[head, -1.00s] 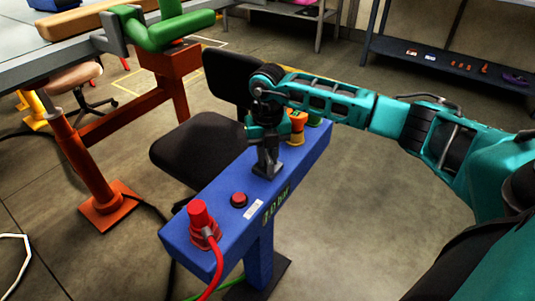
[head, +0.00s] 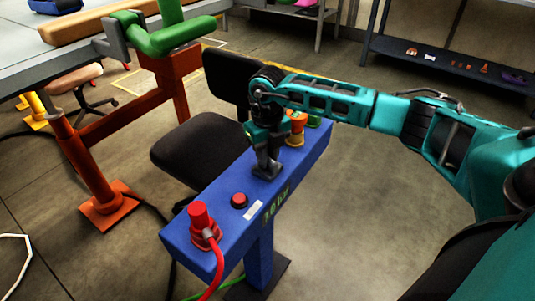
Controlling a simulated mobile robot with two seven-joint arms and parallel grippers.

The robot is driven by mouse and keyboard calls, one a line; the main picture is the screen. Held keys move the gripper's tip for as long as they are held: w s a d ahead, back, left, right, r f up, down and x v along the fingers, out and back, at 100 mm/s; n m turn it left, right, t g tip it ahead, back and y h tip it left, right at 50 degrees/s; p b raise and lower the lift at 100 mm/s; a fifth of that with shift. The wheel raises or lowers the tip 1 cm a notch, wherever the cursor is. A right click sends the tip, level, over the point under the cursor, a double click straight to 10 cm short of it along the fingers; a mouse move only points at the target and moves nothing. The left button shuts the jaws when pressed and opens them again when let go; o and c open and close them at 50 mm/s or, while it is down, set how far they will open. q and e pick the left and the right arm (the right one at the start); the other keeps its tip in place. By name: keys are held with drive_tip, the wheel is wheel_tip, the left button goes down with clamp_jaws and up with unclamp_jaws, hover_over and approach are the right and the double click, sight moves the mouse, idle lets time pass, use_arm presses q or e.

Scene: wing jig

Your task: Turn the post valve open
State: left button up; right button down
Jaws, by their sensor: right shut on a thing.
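The blue post (head: 195,223) stands in the middle of the head view, with a long blue top on a single leg. My right gripper (head: 267,160) points down onto the post's top and is shut on the post valve. The valve's grey base (head: 266,173) shows under the fingers; its handle is mostly hidden by them. A green pressure readout (head: 277,203) in bar is on the post's side; its figures are small and slanted. My left gripper is not in view.
On the post's top are a red plug (head: 200,218) with a red hose, a red button (head: 239,200) and an orange-yellow fitting (head: 297,128). A black chair (head: 190,150) stands close behind. The floor (head: 370,210) to the right is clear.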

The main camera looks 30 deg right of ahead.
drive_tip(key=shift+n, duration=2.3)
drive_tip(key=c, duration=1.1)
unclamp_jaws()
wheel_tip(320, 180, up, 13)
drive_tip(key=p, duration=0.3)
